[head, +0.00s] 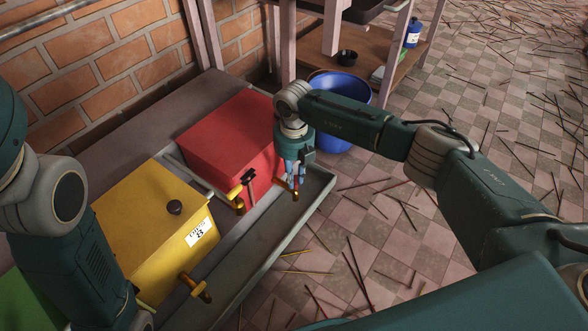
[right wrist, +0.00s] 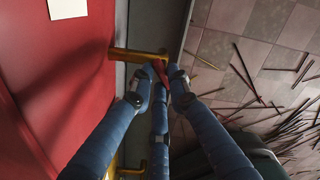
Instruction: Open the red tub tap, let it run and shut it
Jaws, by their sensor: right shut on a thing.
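The red tub (head: 225,135) stands at the back of the row, its side filling the left of the right wrist view (right wrist: 60,85). A brass tap part (head: 283,184) sticks out at its front and shows as a bar in the right wrist view (right wrist: 130,55). My right gripper (head: 294,178) is at this part, fingers closed together on a small dark red piece (right wrist: 161,75) at the bar's end, likely the tap's handle. The fingers hide much of it. No stream is visible. My left arm shows at the left; its fingertips are not visible.
The yellow tub (head: 140,215) stands nearer, with a brass tap (head: 195,287). A black-topped brass fitting (head: 246,178) stands left of my right gripper. A grey trough (head: 262,225) runs in front. A blue bucket (head: 338,88) is behind my right arm. Incense sticks litter the floor.

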